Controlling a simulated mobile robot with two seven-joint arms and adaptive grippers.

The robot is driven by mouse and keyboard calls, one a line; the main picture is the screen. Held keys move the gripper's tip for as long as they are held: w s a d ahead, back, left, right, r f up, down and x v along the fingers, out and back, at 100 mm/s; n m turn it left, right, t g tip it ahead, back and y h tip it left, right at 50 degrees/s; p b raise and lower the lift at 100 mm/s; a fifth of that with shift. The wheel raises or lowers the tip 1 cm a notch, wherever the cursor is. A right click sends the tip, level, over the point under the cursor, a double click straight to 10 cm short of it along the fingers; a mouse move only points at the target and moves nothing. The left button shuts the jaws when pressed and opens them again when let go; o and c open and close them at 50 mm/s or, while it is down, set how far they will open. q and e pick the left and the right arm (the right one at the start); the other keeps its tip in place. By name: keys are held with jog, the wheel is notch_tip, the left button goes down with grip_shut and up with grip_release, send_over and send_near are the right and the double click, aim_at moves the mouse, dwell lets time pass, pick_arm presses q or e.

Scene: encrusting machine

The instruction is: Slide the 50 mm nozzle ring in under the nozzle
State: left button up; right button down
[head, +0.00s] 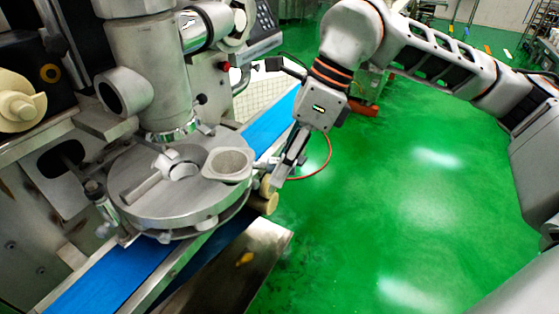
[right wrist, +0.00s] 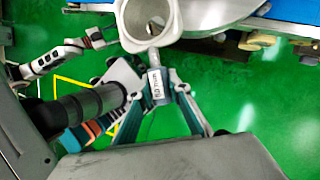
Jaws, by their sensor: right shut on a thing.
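The 50 mm nozzle ring is a grey metal ring (head: 230,163) with a short handle. In the head view it lies over the right part of the round plate (head: 145,207), apart from the nozzle (head: 172,130) and to its right. My right gripper (head: 274,180) is shut on the handle; in the right wrist view its fingers (right wrist: 156,88) pinch the labelled handle, and the ring (right wrist: 148,20) points away from them. Whether the ring touches the plate is unclear. What looks like my left gripper (right wrist: 96,38) shows small in the right wrist view, its jaws too small to judge.
A raised grey collar with a bar (head: 172,166) stands on the plate, left of the ring. A blue belt (head: 100,279) runs under the plate. Round tan knobs (head: 265,200) sit close by the right gripper. Open green floor lies at the right.

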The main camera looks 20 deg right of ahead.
aim_at(252, 156)
jog(key=r+m+t, duration=0.1)
jog(key=m, duration=0.1)
jog(key=r+m, duration=0.1)
jog(key=m, duration=0.1)
jog(key=shift+s+a+r+t+b, duration=0.1)
jog(key=shift+s+a+t+b, duration=0.1)
jog(key=shift+t+b, duration=0.2)
jog(key=shift+w+a+h, duration=0.1)
jog(key=shift+w+h, duration=0.05)
jog(key=shift+h, duration=0.15)
jog(key=w+a+f+b, duration=0.2)
jog(key=w+f, duration=0.1)
jog(key=shift+w+a, duration=0.15)
jog(key=shift+a, duration=0.15)
jog(key=shift+w+a, duration=0.1)
jog(key=shift+w, duration=0.1)
jog(key=shift+r, duration=0.15)
jog(key=shift+s, duration=0.1)
jog(key=shift+w+a, duration=0.45)
jog(key=shift+w, duration=0.2)
jog(key=shift+w+a, duration=1)
jog(key=shift+w, duration=0.3)
